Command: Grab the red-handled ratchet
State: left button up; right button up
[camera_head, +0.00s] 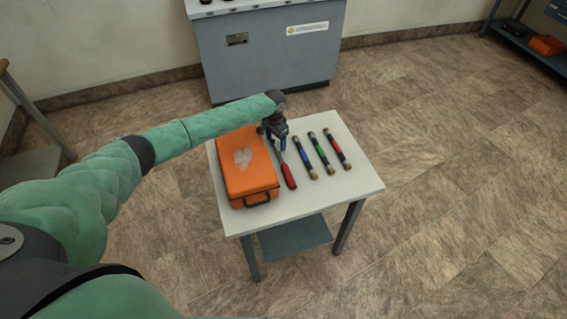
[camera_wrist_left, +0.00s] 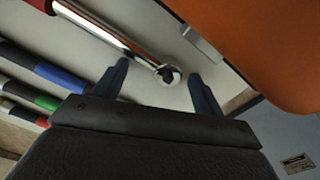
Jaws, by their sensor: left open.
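The red-handled ratchet (camera_head: 288,175) lies on the white table (camera_head: 330,205), just right of the orange case. Its far end is hidden behind my left gripper in the head view. My left gripper (camera_head: 277,145) is over that far end. In the left wrist view the ratchet's metal shaft (camera_wrist_left: 115,38) runs in from the top left, and its round head lies between the two open fingers of my left gripper (camera_wrist_left: 158,84). The fingers seem apart from the ratchet. My right gripper does not show.
The orange case (camera_head: 245,170) stands on the left of the table. Blue (camera_head: 305,157), green (camera_head: 321,153) and red (camera_head: 336,149) banded cylinders lie to the ratchet's right. A grey cabinet (camera_head: 265,55) stands behind. The table's right front corner is bare.

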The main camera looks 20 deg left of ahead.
pick_arm(q)
jog(key=shift+c, duration=0.4)
grip_shut()
jog(key=shift+r, duration=0.1)
